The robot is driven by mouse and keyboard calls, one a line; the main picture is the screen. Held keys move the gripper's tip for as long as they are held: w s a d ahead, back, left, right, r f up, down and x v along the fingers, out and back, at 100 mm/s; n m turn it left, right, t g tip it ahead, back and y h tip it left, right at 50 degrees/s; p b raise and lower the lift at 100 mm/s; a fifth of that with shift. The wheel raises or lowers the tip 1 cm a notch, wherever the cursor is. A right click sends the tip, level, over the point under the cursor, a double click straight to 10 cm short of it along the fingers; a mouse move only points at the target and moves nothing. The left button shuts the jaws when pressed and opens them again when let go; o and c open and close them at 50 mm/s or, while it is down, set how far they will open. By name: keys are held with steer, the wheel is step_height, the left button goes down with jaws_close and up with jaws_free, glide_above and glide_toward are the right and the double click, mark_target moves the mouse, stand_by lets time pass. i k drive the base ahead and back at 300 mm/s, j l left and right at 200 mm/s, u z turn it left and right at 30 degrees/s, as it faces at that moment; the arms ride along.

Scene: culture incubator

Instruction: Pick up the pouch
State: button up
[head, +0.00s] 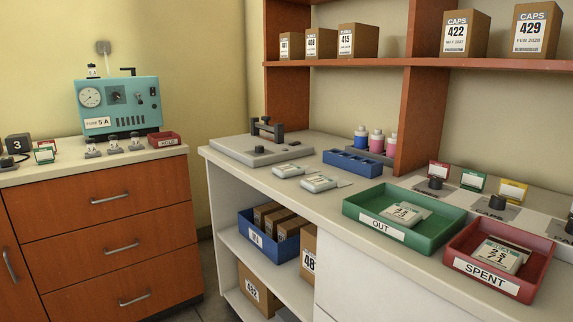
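Several flat pale pouches with printed labels are in the head view. One pouch (287,171) lies on the counter, and a second pouch (319,183) lies just right of and nearer than it. Another pouch (407,212) lies in the green tray marked OUT (372,228). At least one pouch (500,254) lies in the red tray marked SPENT (482,277). The picture does not show which pouch is meant. My gripper is not in view.
A grey plate with a dark handle (262,150), a blue rack (352,163) and small bottles (376,142) stand behind the pouches. Dark knobs and coloured cards line the right back. A teal device (118,103) stands on the left cabinet. The counter (262,180) is bare in front of the pouches.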

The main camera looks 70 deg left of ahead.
mark_target(288, 171)
steer(key=k+j, duration=0.1)
steer(key=j, duration=1.7)
steer(key=k+j, duration=0.15)
steer(key=j, duration=0.75)
steer(key=k+j, duration=0.1)
steer(key=j, duration=1.65)
steer(key=k+u, duration=0.1)
steer(key=u, duration=0.9)
